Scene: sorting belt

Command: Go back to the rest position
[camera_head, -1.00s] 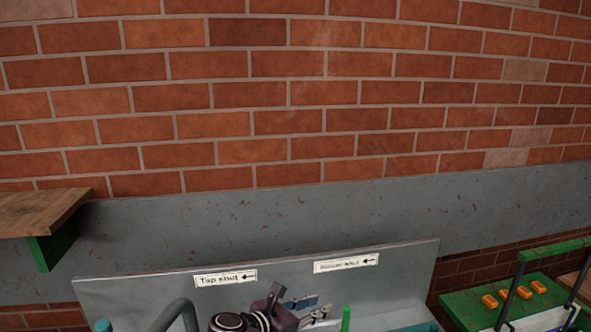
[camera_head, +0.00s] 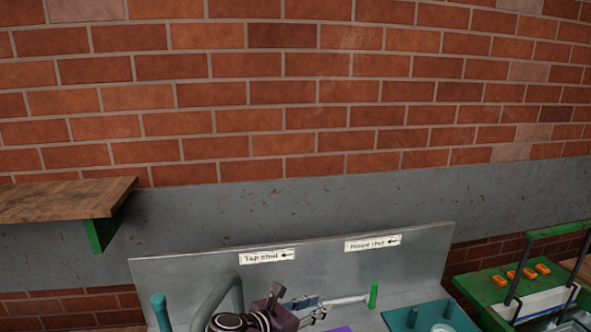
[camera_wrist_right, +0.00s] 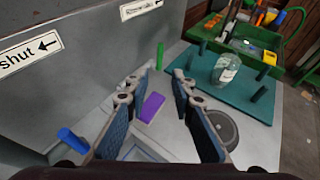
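My right gripper (camera_head: 312,306) shows at the bottom of the head view, low in front of the grey metal back panel (camera_head: 200,275). In the right wrist view my right gripper (camera_wrist_right: 160,84) has its two blue-padded fingers spread apart. Nothing is held between them. A purple block (camera_wrist_right: 152,106) shows in the gap between the fingers, lying on the pale worktop beyond. My left gripper is not in view.
A grey curved tap (camera_head: 215,292) and green peg (camera_head: 373,296) stand by the panel. Beyond is a green crate (camera_wrist_right: 262,36) with tools. A wooden shelf (camera_head: 60,200) juts out left.

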